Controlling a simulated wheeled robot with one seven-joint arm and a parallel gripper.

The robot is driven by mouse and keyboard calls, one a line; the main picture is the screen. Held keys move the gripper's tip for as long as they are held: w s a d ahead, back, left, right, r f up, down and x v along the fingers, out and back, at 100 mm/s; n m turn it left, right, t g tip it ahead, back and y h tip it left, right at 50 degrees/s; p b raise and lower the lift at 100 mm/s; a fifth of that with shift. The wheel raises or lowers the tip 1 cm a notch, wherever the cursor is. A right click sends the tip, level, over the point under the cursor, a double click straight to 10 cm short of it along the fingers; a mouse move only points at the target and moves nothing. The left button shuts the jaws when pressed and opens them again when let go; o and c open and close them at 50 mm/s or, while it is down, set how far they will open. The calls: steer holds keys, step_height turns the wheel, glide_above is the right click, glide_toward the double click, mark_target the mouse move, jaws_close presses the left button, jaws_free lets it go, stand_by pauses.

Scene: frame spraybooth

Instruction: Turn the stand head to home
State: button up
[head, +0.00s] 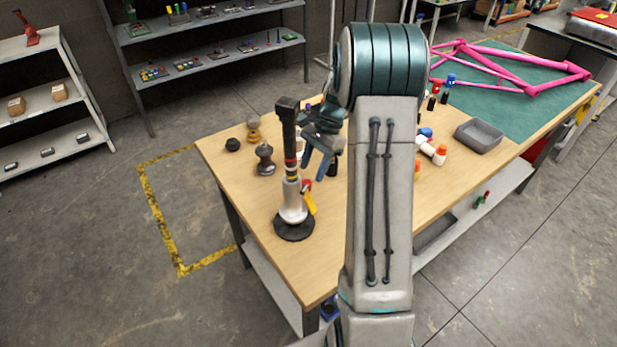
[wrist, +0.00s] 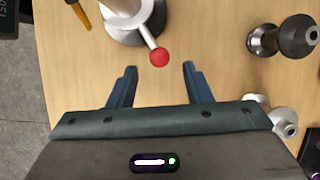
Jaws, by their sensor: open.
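The stand (head: 291,200) stands on the wood-topped table, with a round black base (head: 294,229), a silver column and a dark blocky stand head (head: 288,110) at the top. An orange handle (head: 310,203) hangs at the column's right side. A silver lever with a red ball knob (wrist: 159,57) sticks out of the column in the wrist view. My gripper (head: 316,167) is open, to the right of the column. In the wrist view its blue fingers (wrist: 159,67) are spread on either side of the knob, which lies just beyond the fingertips; contact is not visible.
Dark and grey spools (head: 265,160) stand left of the stand; one also shows in the wrist view (wrist: 290,38). Bottles (head: 433,149), a grey tray (head: 479,136) and a pink frame (head: 500,68) on a green mat lie to the right. The table's near-left top is clear.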

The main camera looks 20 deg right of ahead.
mark_target(309, 181)
steer(key=shift+x, duration=2.25)
steer(key=shift+c, duration=0.4)
jaws_close()
steer(key=shift+s+d+m, duration=0.1)
steer(key=shift+d+m, duration=0.05)
steer(key=shift+m, duration=0.15)
steer(key=shift+s+d+m+t+b, duration=0.15)
steer(key=shift+s+d+m+t, duration=0.2)
steer(key=shift+s+m, duration=0.25)
steer(key=shift+s+d+m+t+b, duration=0.15)
steer(key=shift+s+d+m+t, duration=0.2)
steer(key=shift+m, duration=0.45)
steer(key=shift+s+d+m+t, duration=0.15)
steer(key=shift+s+m+t, duration=0.15)
steer(key=shift+s+m, duration=0.4)
steer(key=shift+s+d+m+t, duration=0.15)
steer(key=shift+s+m+t, duration=0.25)
steer(key=shift+m, duration=0.5)
steer(key=shift+s+b, duration=0.15)
steer(key=shift+b, duration=0.15)
steer(key=shift+o, duration=0.4)
jaws_free()
